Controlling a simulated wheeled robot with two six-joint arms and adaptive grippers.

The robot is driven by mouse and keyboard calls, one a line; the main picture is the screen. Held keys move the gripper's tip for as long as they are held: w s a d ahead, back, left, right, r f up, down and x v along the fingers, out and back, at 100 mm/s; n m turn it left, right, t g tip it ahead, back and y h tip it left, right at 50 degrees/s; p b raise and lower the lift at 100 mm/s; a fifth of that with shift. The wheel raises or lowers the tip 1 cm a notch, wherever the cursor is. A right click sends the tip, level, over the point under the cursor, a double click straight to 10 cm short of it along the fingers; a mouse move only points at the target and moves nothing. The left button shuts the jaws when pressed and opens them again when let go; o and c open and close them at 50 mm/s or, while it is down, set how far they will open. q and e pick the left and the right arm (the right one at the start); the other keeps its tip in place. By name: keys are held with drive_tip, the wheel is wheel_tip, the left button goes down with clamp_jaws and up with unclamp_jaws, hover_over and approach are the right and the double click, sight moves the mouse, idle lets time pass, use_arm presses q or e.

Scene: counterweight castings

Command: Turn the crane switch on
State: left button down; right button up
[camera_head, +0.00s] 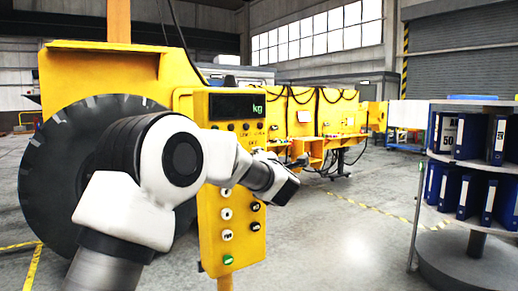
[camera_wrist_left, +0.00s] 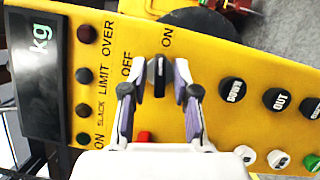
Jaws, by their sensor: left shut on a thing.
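The crane switch (camera_wrist_left: 157,76) is a dark rotary knob on a yellow control panel (camera_wrist_left: 225,60), with OFF and ON printed beside it. In the left wrist view its black handle points toward the ON label. My left gripper (camera_wrist_left: 158,92) has its two fingers on either side of the knob and is shut on it. In the head view the yellow panel (camera_head: 210,225) stands upright, and my left arm crosses in front of it, hiding the switch and the fingertips. My right gripper is not in view.
The panel carries a kg display (camera_head: 236,106), indicator lamps and several push buttons, including a green one (camera_head: 228,260), close to my arm. A round shelf with blue binders (camera_head: 470,137) is at right. Open floor lies between.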

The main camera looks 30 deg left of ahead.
use_arm(q)
drive_tip(key=shift+r+m+p, duration=0.1)
drive_tip(key=shift+m+p, duration=1)
drive_tip(key=shift+p, duration=0.3)
drive_tip(key=c, duration=1.2)
unclamp_jaws()
drive_tip(key=v, duration=1.2)
drive_tip(key=shift+r, duration=0.3)
drive_tip(key=shift+a, duration=0.1)
